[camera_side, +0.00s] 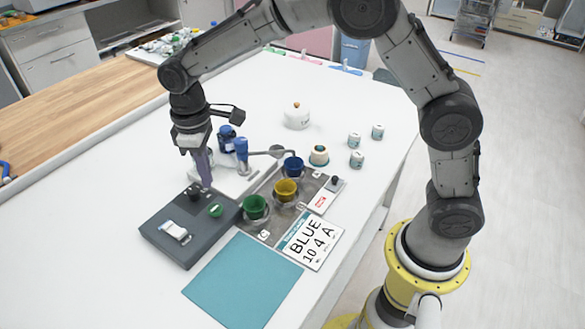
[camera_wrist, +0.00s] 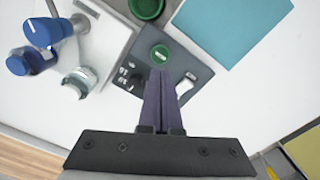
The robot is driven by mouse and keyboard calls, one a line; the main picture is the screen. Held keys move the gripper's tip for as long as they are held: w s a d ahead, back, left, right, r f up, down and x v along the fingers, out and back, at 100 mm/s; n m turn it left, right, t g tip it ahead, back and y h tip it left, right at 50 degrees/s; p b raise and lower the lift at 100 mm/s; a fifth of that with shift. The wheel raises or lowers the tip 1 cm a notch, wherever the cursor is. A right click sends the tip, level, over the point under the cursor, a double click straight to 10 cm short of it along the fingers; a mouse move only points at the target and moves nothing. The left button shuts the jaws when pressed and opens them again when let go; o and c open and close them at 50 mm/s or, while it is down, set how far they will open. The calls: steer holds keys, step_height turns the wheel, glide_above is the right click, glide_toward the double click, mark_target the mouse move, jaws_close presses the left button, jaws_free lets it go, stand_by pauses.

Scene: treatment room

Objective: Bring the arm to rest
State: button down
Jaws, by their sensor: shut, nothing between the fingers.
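My gripper (camera_side: 206,184) points down above the dark grey control box (camera_side: 162,240), close to its black knob (camera_side: 194,194) and green button (camera_side: 216,210). Its dark purple fingers are together with nothing between them; they also show in the wrist view (camera_wrist: 160,76). In the wrist view the fingertips cover part of the control box, just below the green button (camera_wrist: 160,54). A white switch (camera_wrist: 186,83) is right of the fingers. I cannot tell whether the fingertips touch the box.
Green (camera_side: 255,207), yellow (camera_side: 286,190) and blue (camera_side: 293,167) cups stand on a grey tray (camera_side: 262,229). A blue-headed device (camera_side: 241,150) is behind the gripper. A card reading "BLUE 10 4 A" (camera_side: 310,242) and a teal mat (camera_side: 245,280) lie in front. Small jars (camera_side: 357,158) stand right; the left tabletop is clear.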

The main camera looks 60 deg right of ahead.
steer(key=s+d+r+m+t, duration=0.1)
steer(key=s+d+r+t, duration=0.1)
steer(key=s+d+r, duration=0.45)
steer(key=s+d+r+m+t, duration=0.2)
steer(key=s+d+r, duration=0.15)
steer(key=r, duration=0.65)
steer(key=s+d+f+m, duration=0.1)
steer(key=s+d+f, duration=0.1)
steer(key=s, duration=0.6)
steer(key=s+d+f+m+t, duration=0.1)
steer(key=s+d+f+m, duration=0.1)
steer(key=s, duration=0.7)
steer(key=shift+s+d+f+t, duration=0.25)
steer(key=shift+d+f, duration=0.35)
steer(key=shift+f, duration=0.35)
